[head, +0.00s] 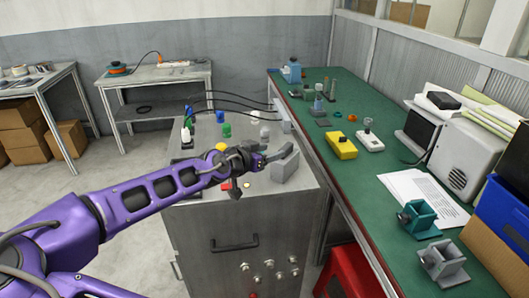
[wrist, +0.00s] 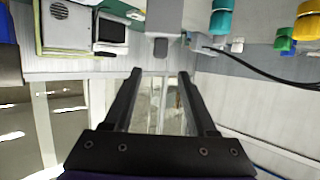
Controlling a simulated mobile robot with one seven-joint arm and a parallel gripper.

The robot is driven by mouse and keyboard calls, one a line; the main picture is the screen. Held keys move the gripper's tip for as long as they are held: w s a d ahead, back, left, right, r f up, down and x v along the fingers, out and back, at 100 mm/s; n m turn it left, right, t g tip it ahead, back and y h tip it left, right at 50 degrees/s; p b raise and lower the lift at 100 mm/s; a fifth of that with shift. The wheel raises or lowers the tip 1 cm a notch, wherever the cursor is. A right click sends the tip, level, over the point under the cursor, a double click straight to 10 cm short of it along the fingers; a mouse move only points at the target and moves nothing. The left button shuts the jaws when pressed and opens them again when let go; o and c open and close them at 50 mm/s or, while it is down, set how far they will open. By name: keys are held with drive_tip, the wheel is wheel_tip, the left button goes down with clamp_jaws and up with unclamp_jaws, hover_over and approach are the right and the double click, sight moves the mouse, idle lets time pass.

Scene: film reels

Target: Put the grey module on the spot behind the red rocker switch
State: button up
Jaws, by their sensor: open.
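My gripper (head: 276,156) is over the right part of the metal cabinet's top (head: 216,210) in the head view. Its two dark fingers are apart with nothing between them in the wrist view (wrist: 160,74). A grey block (head: 286,168), which looks like the grey module, stands on the cabinet top just beside and below the fingers. In the wrist view a grey block (wrist: 160,46) lies just beyond the fingertips. A small red part (head: 226,185) sits near the cabinet's front edge under my arm; I cannot tell whether it is the rocker switch. My arm hides some of the top.
Green (head: 226,131), yellow (head: 221,147), grey (head: 265,132) and other small parts stand on the cabinet top. Black cables run behind them. A green-topped bench (head: 350,185) with tools and a yellow box (head: 342,146) flanks the cabinet on the right.

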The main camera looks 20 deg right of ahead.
drive_tip(key=shift+v, duration=1.3)
